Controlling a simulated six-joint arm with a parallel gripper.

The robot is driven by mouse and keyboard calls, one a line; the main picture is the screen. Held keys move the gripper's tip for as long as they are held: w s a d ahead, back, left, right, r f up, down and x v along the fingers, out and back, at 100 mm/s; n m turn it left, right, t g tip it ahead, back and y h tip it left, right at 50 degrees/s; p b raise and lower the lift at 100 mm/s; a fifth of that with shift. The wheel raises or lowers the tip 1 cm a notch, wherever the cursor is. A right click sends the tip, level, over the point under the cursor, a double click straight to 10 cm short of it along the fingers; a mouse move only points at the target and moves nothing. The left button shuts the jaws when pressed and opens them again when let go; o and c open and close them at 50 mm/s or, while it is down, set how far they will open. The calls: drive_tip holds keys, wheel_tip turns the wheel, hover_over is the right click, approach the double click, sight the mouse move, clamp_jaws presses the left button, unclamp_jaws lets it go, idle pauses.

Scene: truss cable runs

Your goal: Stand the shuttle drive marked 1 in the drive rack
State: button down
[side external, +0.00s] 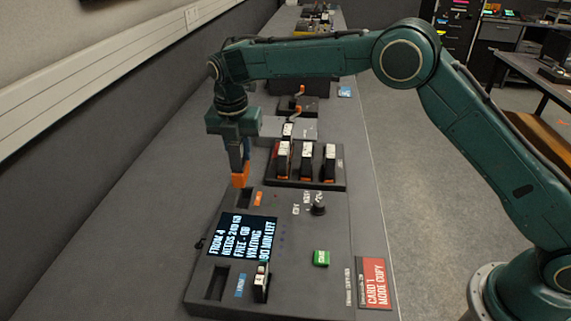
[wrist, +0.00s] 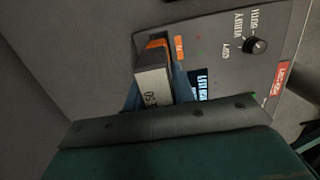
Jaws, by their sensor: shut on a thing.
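My gripper (side external: 238,162) points down at the far left end of the copier box and is shut on a shuttle drive. The held drive shows its orange end (side external: 240,180) below the fingers, close to the box's far slot (side external: 245,198). I cannot tell whether it touches the box. In the wrist view the held drive (wrist: 153,82) has a pale label, dark sides and an orange end; I cannot make out a drive number. The drive rack (side external: 336,184), a dark block behind the box, holds several upright drives with white labels and orange parts (side external: 306,162).
The wall is on the left.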

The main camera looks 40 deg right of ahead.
drive_tip(key=shift+r, duration=0.15)
drive_tip(key=shift+r, duration=1.6)
drive_tip(key=shift+d+r, duration=0.1)
drive_tip(key=shift+r, duration=0.8)
drive_tip(key=w+d, duration=0.2)
drive_tip(key=d, duration=3)
wheel_tip(320, 180, down, 6)
drive_tip(key=shift+s+r, duration=0.1)
drive_tip(key=shift+f, duration=0.25)
drive_tip(key=shift+f, duration=2.85)
